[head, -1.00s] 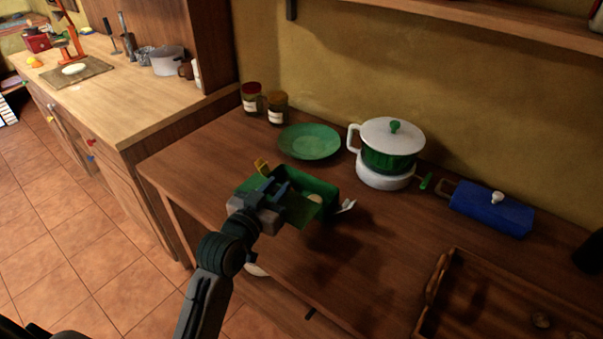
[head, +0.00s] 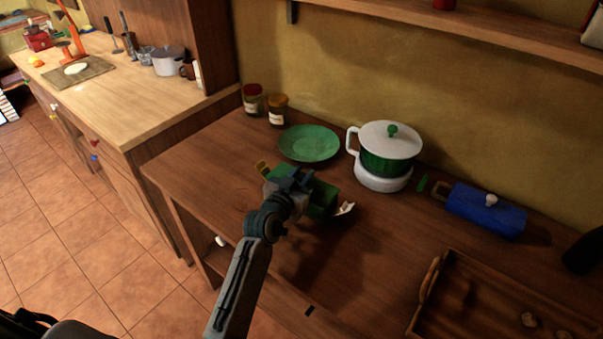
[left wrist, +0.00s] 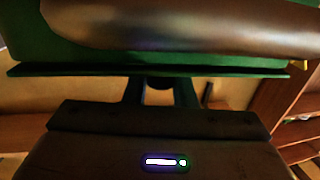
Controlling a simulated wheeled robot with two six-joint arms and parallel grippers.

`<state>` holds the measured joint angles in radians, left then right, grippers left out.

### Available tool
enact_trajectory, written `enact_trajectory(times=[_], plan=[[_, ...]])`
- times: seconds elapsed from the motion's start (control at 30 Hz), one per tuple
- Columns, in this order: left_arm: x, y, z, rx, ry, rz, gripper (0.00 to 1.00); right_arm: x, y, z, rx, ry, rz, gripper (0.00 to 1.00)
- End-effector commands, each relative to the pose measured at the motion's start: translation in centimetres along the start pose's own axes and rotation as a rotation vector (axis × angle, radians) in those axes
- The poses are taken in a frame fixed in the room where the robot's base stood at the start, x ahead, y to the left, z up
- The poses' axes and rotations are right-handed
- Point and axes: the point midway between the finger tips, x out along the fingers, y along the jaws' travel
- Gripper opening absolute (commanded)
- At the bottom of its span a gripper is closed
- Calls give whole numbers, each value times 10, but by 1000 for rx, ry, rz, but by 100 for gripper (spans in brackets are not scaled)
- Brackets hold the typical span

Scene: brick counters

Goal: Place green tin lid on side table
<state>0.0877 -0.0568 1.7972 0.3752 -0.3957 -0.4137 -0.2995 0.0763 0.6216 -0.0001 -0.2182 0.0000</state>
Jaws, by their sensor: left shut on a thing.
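My left gripper (head: 296,178) is shut on the green tin lid, above the dark wooden table (head: 200,155). In the left wrist view the lid (left wrist: 150,69) shows edge-on as a dark green strip between the fingers (left wrist: 160,92). In the head view the gripper hides much of the green tin (head: 322,203), and I cannot clearly separate lid from tin or tell whether they touch. A yellow piece (head: 262,168) and a white piece (head: 345,209) show beside the tin. My right gripper is not in view.
A green plate (head: 309,143) and a white-lidded pot (head: 388,155) stand behind the tin. Two jars (head: 265,104) are at the back left. A blue dish (head: 486,212) and a wooden tray (head: 425,290) lie right. The table's left end and front middle look clear.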

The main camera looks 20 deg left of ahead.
Motion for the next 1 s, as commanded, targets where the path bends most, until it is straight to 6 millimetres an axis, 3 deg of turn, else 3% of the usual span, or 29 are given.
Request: enact_trajectory(times=[0.07, 0.1, 0.2, 0.6, 1.0], plan=[[0, 0, 2, -1, -3, 1, 1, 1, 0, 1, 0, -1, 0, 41], [0, 0, 3, -1, -4, 1, 26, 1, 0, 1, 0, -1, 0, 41], [0, 0, 2, -1, -4, 1, 46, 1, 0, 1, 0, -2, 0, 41], [-1, 0, 9, -1, -3, 1, 46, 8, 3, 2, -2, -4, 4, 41], [-80, 0, 8, 1, -3, 2, 46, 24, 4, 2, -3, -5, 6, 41]])
